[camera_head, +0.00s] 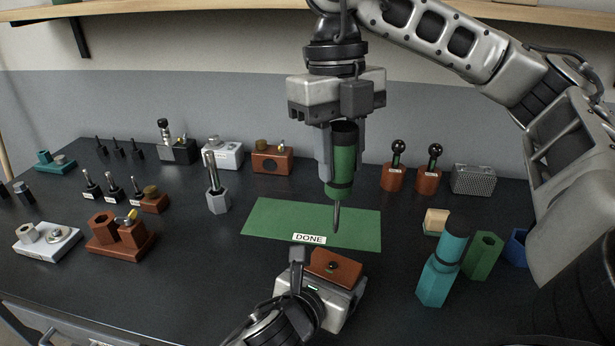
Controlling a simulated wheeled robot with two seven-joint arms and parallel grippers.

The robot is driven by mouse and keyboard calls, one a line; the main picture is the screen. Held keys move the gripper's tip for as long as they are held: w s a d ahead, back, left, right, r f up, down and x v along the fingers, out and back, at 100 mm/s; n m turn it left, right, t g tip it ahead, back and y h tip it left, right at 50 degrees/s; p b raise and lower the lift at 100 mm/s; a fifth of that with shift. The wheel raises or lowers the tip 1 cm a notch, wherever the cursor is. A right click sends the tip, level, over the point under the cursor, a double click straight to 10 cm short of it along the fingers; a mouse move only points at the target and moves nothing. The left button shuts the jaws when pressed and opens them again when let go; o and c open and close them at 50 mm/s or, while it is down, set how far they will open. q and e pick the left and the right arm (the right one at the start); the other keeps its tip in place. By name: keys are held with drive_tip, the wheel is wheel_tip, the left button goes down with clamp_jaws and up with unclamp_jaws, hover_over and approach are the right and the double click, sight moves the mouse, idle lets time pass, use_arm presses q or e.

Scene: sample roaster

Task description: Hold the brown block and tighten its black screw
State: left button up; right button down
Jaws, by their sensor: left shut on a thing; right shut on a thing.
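My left gripper (318,293) is shut on the brown block (343,268) in front of the green mat. The black screw (333,265) shows as a small dark spot on the block's top face. My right gripper (342,150) is shut on a green screwdriver (341,170) with a black upper end. The screwdriver points down, and its tip (336,229) appears above and behind the block, apart from the screw in the picture. The block's lower part is hidden by my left gripper.
A green mat (270,217) labelled DONE lies behind the block, empty. A teal driver in a teal holder (437,281), a green holder (482,257) and a small cream-topped block (436,221) stand at right. Brown and grey fixtures stand at left and back.

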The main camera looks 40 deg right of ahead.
use_arm(q)
drive_tip(key=o, duration=1.1)
drive_tip(key=v, duration=1.2)
drive_tip(key=shift+s, duration=0.15)
